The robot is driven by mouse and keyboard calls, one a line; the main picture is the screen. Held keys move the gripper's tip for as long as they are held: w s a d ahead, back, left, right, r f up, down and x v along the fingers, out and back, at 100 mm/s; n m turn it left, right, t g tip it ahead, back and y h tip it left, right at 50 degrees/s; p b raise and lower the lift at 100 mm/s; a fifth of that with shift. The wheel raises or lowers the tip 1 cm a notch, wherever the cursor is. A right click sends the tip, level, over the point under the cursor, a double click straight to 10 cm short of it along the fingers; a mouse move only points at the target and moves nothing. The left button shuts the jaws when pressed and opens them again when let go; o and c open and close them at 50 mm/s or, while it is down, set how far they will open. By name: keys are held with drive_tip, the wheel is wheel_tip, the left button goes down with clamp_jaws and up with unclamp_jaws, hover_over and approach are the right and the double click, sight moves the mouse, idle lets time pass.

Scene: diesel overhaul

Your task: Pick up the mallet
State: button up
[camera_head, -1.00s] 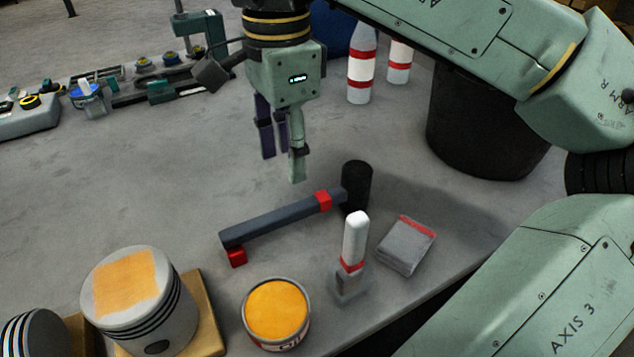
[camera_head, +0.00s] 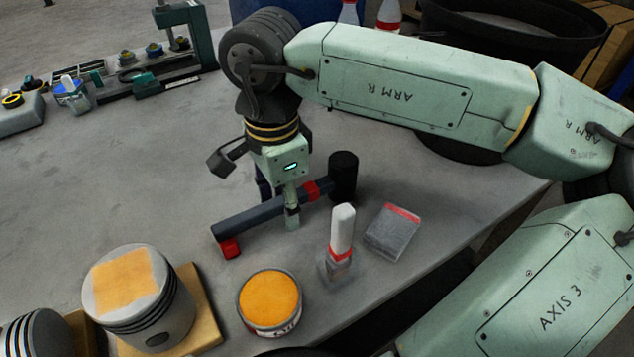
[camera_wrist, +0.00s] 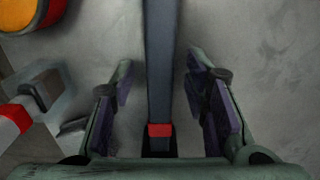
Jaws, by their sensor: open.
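The mallet (camera_head: 250,218) lies on the grey bench, with a dark handle, a red band and a black cylindrical head (camera_head: 343,177) at its right end. A small red block (camera_head: 229,248) is at the handle's left end. My gripper (camera_head: 279,218) is lowered at the handle, pointing down. In the wrist view the handle (camera_wrist: 160,70) runs between the two fingers of my gripper (camera_wrist: 165,100), with a gap on each side. The gripper is open. One finger shows in front of the handle in the head view; the others are largely hidden behind it.
A white and red bottle-like item (camera_head: 341,235) and a grey block with a red edge (camera_head: 392,231) stand near the front. An orange-topped can (camera_head: 269,300) and a piston (camera_head: 137,300) sit at lower left. The bench's left middle (camera_head: 110,180) is clear.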

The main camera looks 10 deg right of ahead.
drive_tip(key=shift+c, duration=0.6)
clamp_jaws()
idle(0.5)
